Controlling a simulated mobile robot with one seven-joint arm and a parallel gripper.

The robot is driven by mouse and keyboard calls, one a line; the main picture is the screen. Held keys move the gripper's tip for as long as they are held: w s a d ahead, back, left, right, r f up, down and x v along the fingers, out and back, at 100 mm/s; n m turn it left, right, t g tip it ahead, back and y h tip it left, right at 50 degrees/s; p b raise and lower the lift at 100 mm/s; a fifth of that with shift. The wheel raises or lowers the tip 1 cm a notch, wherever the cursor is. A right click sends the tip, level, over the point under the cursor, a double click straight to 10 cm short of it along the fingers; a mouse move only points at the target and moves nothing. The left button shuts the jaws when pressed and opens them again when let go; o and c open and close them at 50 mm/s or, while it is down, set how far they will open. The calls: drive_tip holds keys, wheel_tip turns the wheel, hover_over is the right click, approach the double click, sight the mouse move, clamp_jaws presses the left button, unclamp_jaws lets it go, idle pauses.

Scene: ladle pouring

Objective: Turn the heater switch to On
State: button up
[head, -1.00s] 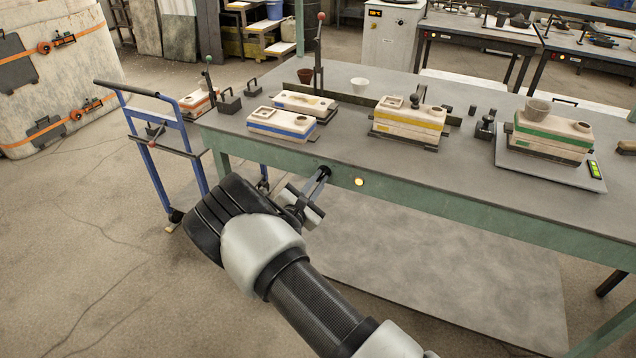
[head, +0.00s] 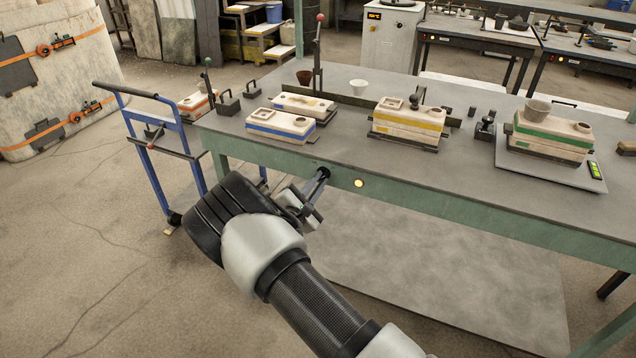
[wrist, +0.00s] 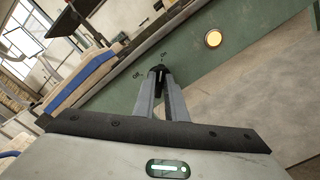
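The heater switch (wrist: 158,71) is a small dark knob on the green front rail of the table, between the printed words Off and On in the wrist view. My gripper (head: 321,175) is at the rail in the head view. Its two fingertips (wrist: 159,76) close around the knob in the wrist view and hide much of it. The knob's pointer is too small and covered to read surely.
The grey tabletop (head: 300,155) above holds several moulds, such as the blue-banded one (head: 281,125) and the yellow-banded one (head: 409,121). A blue trolley (head: 150,165) stands left of the table. Floor in front is clear.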

drive_tip(key=o, duration=0.4)
drive_tip(key=shift+c, duration=0.2)
drive_tip(key=p+v, duration=0.2)
drive_tip(key=v, duration=1.5)
drive_tip(key=shift+s, duration=0.2)
drive_tip(key=shift+a, duration=0.1)
